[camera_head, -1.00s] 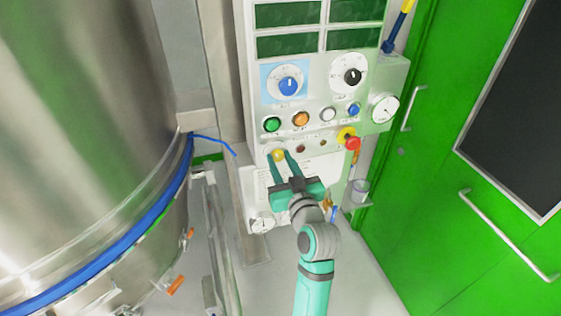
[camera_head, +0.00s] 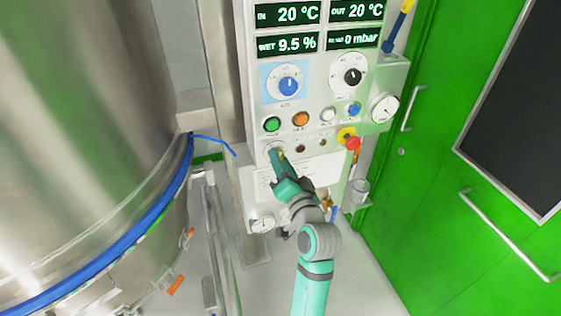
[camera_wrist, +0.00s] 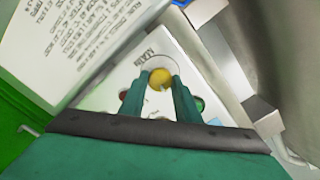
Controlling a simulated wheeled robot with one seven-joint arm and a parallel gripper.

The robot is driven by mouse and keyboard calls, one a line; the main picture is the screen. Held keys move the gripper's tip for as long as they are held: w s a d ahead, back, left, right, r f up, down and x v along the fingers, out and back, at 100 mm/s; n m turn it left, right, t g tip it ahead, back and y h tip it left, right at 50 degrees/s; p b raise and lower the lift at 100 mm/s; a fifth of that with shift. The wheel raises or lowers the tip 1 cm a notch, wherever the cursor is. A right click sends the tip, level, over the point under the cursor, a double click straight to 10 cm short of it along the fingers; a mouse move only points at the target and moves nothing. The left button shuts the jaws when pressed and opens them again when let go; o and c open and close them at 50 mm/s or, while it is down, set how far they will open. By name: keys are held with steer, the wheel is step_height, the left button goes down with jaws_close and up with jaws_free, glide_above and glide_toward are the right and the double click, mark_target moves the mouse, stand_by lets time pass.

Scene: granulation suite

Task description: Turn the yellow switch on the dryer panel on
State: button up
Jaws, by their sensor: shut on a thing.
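The yellow switch (camera_wrist: 160,78) sits in a pale round plate on the dryer panel (camera_head: 316,110). In the wrist view it lies between the tips of my gripper (camera_wrist: 161,86), which is shut on it. In the head view my gripper (camera_head: 277,154) reaches the panel's lower left, and its fingers hide most of the switch. The gripper looks rolled, with one finger nearly behind the other. The panel displays (camera_head: 288,43) are lit with white readings, such as 20 °C and 9.5 %.
Above the switch are a green button (camera_head: 272,124), an orange button (camera_head: 300,119) and a blue dial (camera_head: 289,86). A red emergency knob (camera_head: 352,143) is to the right. A large steel vessel (camera_head: 80,130) stands left, and a green door (camera_head: 430,180) is at right.

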steer(key=shift+m, duration=0.7)
steer(key=o, duration=1)
steer(key=shift+o, duration=0.2)
steer(key=v, duration=1)
steer(key=shift+s, duration=0.4)
steer(key=shift+d, duration=0.1)
